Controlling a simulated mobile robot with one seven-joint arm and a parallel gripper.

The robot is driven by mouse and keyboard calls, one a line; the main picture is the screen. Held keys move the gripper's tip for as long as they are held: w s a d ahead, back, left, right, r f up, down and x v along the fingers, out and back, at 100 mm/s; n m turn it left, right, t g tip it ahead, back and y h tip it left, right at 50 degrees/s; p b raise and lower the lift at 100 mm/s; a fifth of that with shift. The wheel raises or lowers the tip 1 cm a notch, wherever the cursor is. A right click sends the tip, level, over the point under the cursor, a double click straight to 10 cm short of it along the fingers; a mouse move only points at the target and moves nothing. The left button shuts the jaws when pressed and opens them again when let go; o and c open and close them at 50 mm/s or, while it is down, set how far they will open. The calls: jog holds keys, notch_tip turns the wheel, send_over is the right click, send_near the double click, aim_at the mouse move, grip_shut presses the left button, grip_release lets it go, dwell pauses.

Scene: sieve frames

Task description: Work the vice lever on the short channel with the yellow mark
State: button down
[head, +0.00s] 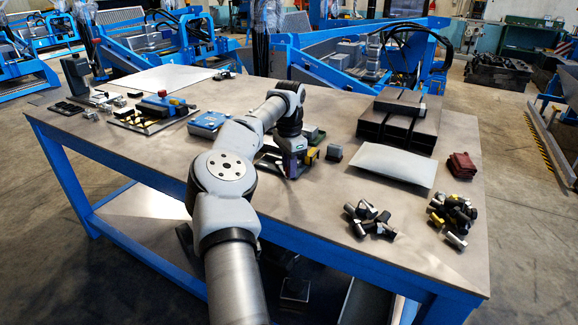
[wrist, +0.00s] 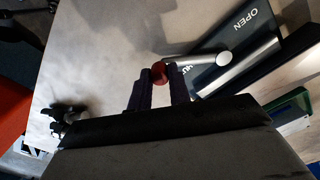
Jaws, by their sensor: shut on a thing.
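My gripper (wrist: 160,88) is shut on the red ball knob (wrist: 158,71) of the vice lever in the wrist view. The lever's pale rod (wrist: 190,62) runs right from the knob to a grey rounded part (wrist: 222,60). A dark plate (wrist: 230,36) there reads OPEN; lettering nearer the fingers is partly hidden. In the head view my gripper (head: 292,165) is low over the table's middle, close to a yellow patch (head: 313,155). My arm hides most of the vice there. I cannot tell whether that patch is the channel's mark.
The workbench (head: 300,215) holds a blue device (head: 207,121) and a red-knobbed fixture (head: 163,104) left of my arm. Dark channels (head: 397,128), a pale plate (head: 392,166), a red block (head: 461,166) and two fastener piles (head: 368,220) lie right.

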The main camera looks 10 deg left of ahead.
jog(key=c, duration=1.3)
grip_release()
jog(key=shift+d, duration=0.1)
jog(key=shift+r, duration=0.1)
notch_tip(320, 180, up, 14)
jog(key=shift+p, duration=0.4)
